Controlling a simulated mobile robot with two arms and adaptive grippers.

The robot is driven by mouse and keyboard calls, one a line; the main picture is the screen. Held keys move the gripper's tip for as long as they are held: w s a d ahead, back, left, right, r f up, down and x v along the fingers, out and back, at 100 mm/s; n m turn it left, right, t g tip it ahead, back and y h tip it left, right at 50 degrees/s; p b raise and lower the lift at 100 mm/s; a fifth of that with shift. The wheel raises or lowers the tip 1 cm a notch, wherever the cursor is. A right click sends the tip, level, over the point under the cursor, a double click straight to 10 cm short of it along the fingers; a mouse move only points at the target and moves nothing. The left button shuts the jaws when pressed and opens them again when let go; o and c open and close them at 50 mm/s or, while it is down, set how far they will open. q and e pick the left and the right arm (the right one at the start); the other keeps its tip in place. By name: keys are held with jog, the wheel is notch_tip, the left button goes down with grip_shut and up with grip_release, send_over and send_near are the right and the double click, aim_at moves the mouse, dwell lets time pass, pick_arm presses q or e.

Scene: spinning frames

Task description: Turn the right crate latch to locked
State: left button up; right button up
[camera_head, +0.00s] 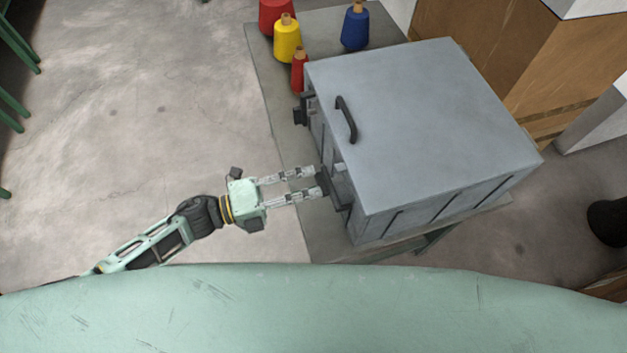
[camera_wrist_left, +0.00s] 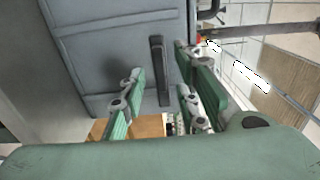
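The grey crate (camera_head: 425,120) stands closed on a table. Its right latch, a dark bar (camera_head: 325,182), is on the side facing my left gripper. In the left wrist view the dark latch bar (camera_wrist_left: 160,70) runs up and down the picture against the grey crate wall (camera_wrist_left: 110,55). My left gripper (camera_head: 317,183) reaches in from the left, its fingertips close to the latch. Its green fingers (camera_wrist_left: 160,75) are spread, one on either side of the bar; I cannot tell whether they touch it. My right gripper is not in view.
Another dark latch (camera_head: 300,112) is farther along the same side. A black handle (camera_head: 346,120) is on the lid. Red, yellow and blue thread cones (camera_head: 287,40) stand behind on the grey tabletop (camera_head: 277,105). Cardboard boxes (camera_head: 500,45) are at the upper right. Open floor lies to the left.

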pick_arm(q)
jog(key=shift+x, duration=1.05)
jog(key=shift+c, duration=0.2)
grip_shut()
